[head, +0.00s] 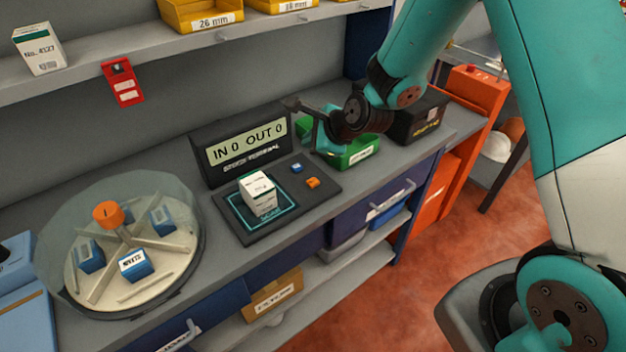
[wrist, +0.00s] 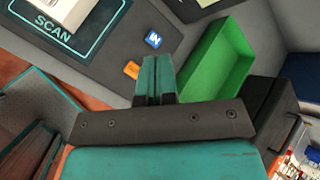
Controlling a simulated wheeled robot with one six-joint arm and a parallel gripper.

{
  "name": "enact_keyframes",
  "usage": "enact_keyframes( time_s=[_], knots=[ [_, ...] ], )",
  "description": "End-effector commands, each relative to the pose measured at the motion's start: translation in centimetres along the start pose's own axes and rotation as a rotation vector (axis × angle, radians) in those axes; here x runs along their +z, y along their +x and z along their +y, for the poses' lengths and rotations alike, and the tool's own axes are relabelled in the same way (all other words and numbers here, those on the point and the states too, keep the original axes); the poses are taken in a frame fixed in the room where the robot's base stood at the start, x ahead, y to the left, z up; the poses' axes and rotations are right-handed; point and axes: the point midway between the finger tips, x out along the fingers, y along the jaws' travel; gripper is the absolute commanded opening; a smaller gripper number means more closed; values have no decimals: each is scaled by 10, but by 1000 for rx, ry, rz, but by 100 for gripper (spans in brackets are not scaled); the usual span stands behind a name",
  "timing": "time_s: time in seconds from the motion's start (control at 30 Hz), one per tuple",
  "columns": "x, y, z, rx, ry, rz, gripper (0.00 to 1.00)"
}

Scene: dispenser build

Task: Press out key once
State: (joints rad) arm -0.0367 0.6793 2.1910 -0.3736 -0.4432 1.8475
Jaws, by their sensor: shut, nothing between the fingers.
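The orange key (head: 312,183) sits on the dark pad of the counter unit, in front of the blue IN key (head: 296,168). In the wrist view the orange key (wrist: 131,69) is left of my fingertips and partly hidden by them; the blue IN key (wrist: 153,40) is just beyond them. My gripper (head: 319,146) is shut and empty, with its fingers pointing down. It is behind and right of the keys, apart from both in the head view. The display (head: 247,142) reads IN 0 OUT 0.
A white box (head: 259,194) stands on the SCAN square (head: 283,215) left of the keys. A green bin (head: 361,153) and a black box (head: 418,115) are close by on the right. A round carousel (head: 80,295) with blue boxes stands at left. A shelf (head: 120,72) runs above.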

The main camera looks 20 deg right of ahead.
Motion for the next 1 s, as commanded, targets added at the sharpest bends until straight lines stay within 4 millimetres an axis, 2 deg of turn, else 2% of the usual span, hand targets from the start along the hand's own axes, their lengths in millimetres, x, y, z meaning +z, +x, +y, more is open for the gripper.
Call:
enact_keyframes(
  time_s=[0.47, 1.0],
  knots=[
    [-5, 7, 6, 3, -4, 0, 0],
    [-41, 56, 41, 3, -4, 0, 0]
  ],
)
